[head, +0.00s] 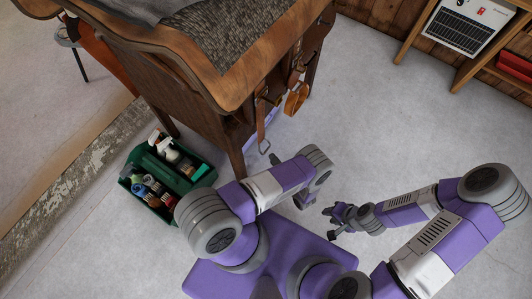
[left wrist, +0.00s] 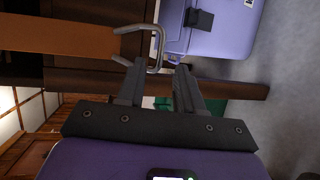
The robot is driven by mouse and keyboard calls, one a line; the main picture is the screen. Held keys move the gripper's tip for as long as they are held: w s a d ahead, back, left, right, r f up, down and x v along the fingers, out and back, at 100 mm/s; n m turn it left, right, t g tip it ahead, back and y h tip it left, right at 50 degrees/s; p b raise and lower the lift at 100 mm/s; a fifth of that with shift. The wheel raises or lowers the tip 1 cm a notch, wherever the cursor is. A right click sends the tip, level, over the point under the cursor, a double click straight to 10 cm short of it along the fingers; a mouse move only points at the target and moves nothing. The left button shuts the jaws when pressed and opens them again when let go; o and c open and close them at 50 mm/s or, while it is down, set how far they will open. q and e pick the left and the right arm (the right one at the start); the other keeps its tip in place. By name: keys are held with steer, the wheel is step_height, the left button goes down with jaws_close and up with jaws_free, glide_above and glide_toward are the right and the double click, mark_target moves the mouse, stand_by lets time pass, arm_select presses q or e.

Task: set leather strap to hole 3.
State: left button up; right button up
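The brown leather strap (head: 261,118) hangs from the side of the wooden bench, with a metal buckle (head: 264,148) at its lower end. In the left wrist view the strap (left wrist: 75,38) comes in from the left and the buckle (left wrist: 158,48) lies just beyond the fingertips, nearer the left finger. My left gripper (head: 275,159) is mostly hidden behind my arm in the head view; in the left wrist view (left wrist: 160,68) its fingers are apart and empty. My right gripper (head: 330,222) is open and empty above the floor. The strap's holes cannot be made out.
The wooden bench (head: 185,75) stands close ahead, with a coiled strap (head: 296,99) hanging beside the first. A green caddy (head: 205,172) of bottles sits on the floor at left. A lavender case (left wrist: 225,35) is under the bench. Floor to the right is clear.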

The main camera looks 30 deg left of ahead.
mark_target(266, 151)
arm_select(q)
steer(key=b+x, duration=0.1)
steer(key=x, duration=0.6)
steer(key=shift+s, duration=0.1)
jaws_close()
